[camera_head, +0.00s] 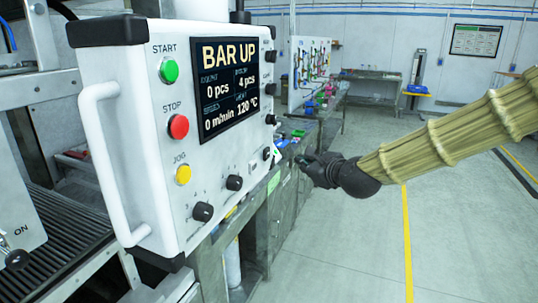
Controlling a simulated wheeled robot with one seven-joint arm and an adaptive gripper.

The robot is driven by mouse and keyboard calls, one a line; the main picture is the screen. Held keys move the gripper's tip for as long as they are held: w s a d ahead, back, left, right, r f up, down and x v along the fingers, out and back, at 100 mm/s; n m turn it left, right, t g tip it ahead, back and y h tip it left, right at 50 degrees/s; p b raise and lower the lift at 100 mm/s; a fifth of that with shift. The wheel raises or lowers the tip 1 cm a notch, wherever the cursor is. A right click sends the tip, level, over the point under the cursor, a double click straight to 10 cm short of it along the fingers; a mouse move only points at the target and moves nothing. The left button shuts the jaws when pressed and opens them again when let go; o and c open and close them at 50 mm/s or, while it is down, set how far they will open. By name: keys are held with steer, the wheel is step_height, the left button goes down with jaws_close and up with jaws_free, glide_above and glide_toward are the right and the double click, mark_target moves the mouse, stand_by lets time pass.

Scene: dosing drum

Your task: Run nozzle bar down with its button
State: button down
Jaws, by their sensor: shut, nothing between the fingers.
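A white control panel (140,130) fills the left half of the view. Its screen (229,84) reads "BAR UP", with 0 pcs, 4 pcs, 0 m/min and 120 °C. The front has a green START button (169,70), a red STOP button (178,127), a yellow JOG button (183,174) and two black knobs (234,183) (203,212). Several black controls (271,56) line its right side edge. No button is legibly marked for the bar, and I cannot make out the nozzle bar. My gripper (303,159), black and shut, is empty right of the panel, apparently apart from it.
A white handle (105,160) stands out on the panel's left. A cluttered bench (292,140) lies behind my gripper. A roller conveyor (65,235) is at lower left. The floor (350,245) at right is open, with a yellow line.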

steer(key=w+a, duration=0.2)
steer(key=a, duration=0.4)
steer(key=shift+a, duration=0.2)
stand_by(1.4)
steer(key=shift+w+a, duration=0.15)
steer(key=shift+a, duration=0.25)
steer(key=shift+w+a, duration=0.15)
steer(key=shift+a, duration=0.25)
stand_by(0.9)
steer(key=shift+d, duration=0.15)
steer(key=shift+s+d+b, duration=0.25)
steer(key=shift+d+b, duration=0.05)
steer(key=shift+d, duration=0.35)
stand_by(0.3)
steer(key=d, duration=0.1)
steer(key=s+d, duration=0.1)
steer(key=d, duration=0.2)
steer(key=shift+s+d+b, duration=0.3)
steer(key=shift+d+b, duration=0.1)
